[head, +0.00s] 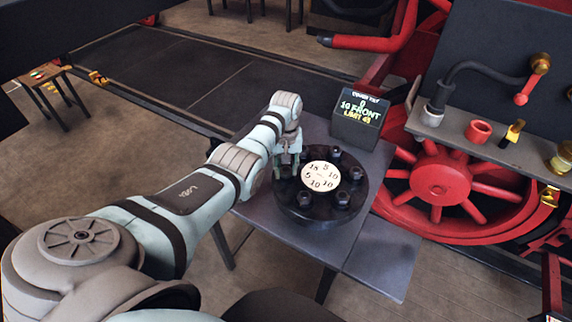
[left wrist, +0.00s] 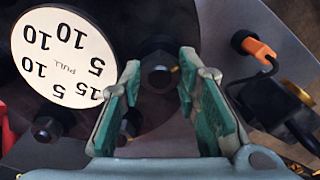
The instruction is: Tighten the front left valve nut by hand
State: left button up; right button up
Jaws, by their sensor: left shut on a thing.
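The round black valve cover (head: 322,215) lies on the grey table, with a white disc (head: 320,176) marked with numbers at its centre. Several dark nuts ring it, such as one near its lower edge (head: 305,199) and one at right (head: 355,172). My left gripper (head: 288,160) points down over the cover's left side. In the left wrist view its green-padded fingers (left wrist: 159,85) stand on both sides of a dark hex nut (left wrist: 158,72) and are shut on it. The fingers partly hide this nut in the head view. My right gripper is out of view.
A dark display box (head: 358,122) reading "FRONT" and "LIMIT" stands behind the cover. The table's right end (head: 385,260) is bare. A red spoked wheel (head: 440,180) and a shelf (head: 455,133) with small parts are at right. A small stool (head: 50,85) stands far left.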

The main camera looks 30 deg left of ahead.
aim_at(286, 169)
pick_arm(q)
jog(key=m, duration=0.2)
jog(key=shift+m+p, duration=0.3)
jog(key=shift+m, duration=1.7)
jog(key=shift+w, duration=0.1)
jog(key=o, duration=1.2)
jog(key=shift+c, duration=0.2)
notch_tip(286, 169, up, 12)
jog(key=shift+a+f, duration=0.1)
